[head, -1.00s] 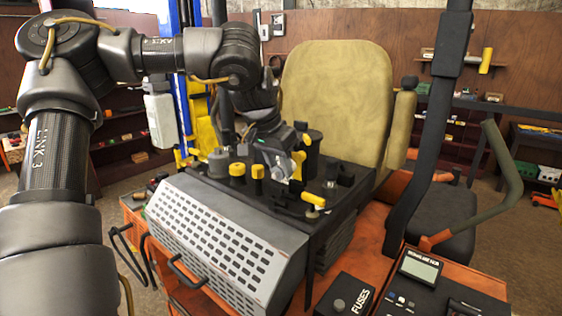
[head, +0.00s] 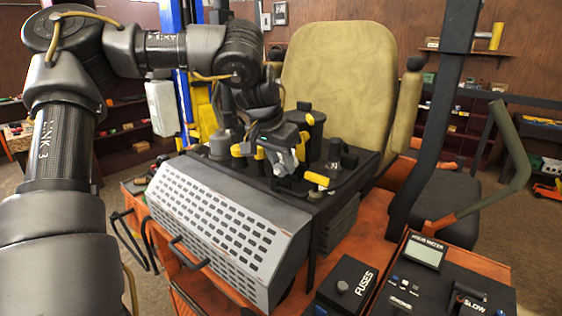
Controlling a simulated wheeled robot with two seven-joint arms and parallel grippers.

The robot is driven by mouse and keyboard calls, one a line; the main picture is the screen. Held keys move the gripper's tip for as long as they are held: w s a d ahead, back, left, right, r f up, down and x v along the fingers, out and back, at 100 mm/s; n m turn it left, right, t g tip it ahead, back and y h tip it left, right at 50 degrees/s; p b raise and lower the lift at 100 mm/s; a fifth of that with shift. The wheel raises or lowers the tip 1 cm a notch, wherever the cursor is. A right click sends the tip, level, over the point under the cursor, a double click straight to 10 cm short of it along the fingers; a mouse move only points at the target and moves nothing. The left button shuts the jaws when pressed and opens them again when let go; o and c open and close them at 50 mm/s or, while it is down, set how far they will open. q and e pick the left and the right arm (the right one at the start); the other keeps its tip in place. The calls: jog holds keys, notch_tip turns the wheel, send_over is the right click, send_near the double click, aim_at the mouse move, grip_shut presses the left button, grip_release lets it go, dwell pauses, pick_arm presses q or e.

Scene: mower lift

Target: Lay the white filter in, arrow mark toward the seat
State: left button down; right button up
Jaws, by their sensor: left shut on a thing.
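My left gripper (head: 288,163) reaches in from the left over the black engine deck (head: 345,185), fingers pointing down. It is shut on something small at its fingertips. No arrow mark can be made out. The tan seat (head: 335,85) stands behind the deck. I cannot tell whether the held piece touches the deck, and the place under the fingers is hidden. My right gripper is not in view.
Yellow-topped knobs (head: 317,179) and dark cylinders stand close around the gripper. A grey perforated cover (head: 225,225) slopes in front of the deck. A black post (head: 435,120), the fuse box (head: 347,292) and a control panel are at the right.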

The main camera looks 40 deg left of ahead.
pick_arm(q)
jog(key=shift+g, duration=0.3)
jog(key=shift+w+b, duration=0.15)
jog(key=shift+b, duration=0.15)
jog(key=shift+w, duration=0.1)
dwell(0.3)
dwell(0.4)
jog(key=shift+b, duration=0.5)
jog(key=shift+f, duration=0.1)
